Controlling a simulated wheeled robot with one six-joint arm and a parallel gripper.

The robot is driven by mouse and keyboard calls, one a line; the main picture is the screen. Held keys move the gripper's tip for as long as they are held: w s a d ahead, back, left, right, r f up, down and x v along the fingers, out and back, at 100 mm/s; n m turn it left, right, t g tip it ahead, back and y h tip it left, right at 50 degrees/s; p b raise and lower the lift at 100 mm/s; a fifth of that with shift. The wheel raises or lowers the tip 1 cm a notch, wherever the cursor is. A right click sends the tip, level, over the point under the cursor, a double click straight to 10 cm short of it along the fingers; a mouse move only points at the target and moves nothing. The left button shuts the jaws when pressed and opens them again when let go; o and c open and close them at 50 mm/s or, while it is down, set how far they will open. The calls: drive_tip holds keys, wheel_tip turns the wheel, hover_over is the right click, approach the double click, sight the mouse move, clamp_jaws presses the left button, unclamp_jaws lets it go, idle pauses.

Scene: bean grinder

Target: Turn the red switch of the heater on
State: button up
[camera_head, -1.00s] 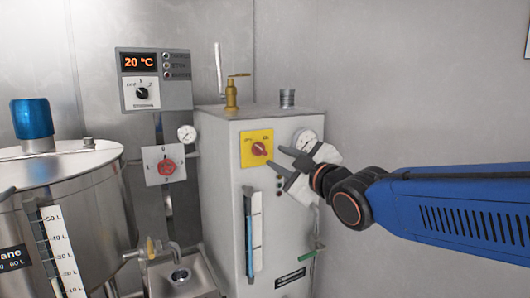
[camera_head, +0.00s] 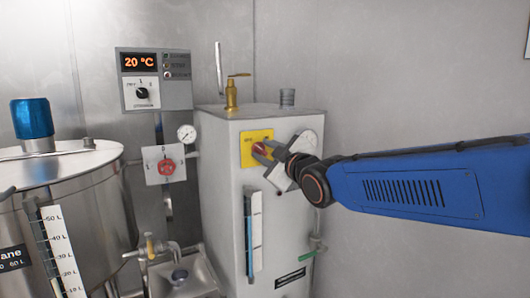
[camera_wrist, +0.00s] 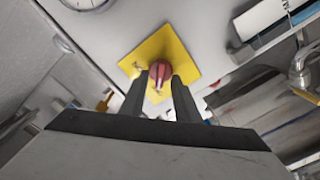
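The heater is a pale grey box (camera_head: 225,190) with a yellow plate (camera_head: 247,138) high on its front. The red switch (camera_head: 257,148) sits on this plate, partly hidden by my fingers in the head view. My gripper (camera_head: 261,153) is at the switch, with its fingers pointing at the plate. In the wrist view, the red switch (camera_wrist: 160,70) shows at the tips of my gripper (camera_wrist: 159,80), between the two fingers. The fingers are apart, with a narrow gap on each side of the knob. Contact cannot be told.
A round gauge on the heater is partly behind my gripper. A blue level tube (camera_head: 249,235) runs down the heater's front. A white panel with a red knob (camera_head: 166,166), a 20 °C controller (camera_head: 155,80) and a steel tank (camera_head: 85,200) stand left. The right wall side is clear.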

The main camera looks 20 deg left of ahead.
clamp_jaws()
drive_tip(key=shift+m, duration=0.3)
drive_tip(key=m, duration=0.2)
drive_tip(key=shift+m, duration=0.4)
drive_tip(key=m, duration=0.3)
drive_tip(key=shift+w+d+m, duration=0.15)
drive_tip(key=shift+m, duration=0.25)
drive_tip(key=m, duration=0.5)
drive_tip(key=shift+w+d, duration=0.1)
drive_tip(key=shift+w, duration=0.05)
drive_tip(key=m, duration=0.5)
drive_tip(key=shift+w+d, duration=0.1)
drive_tip(key=shift+m, duration=0.4)
drive_tip(key=shift+f, duration=0.1)
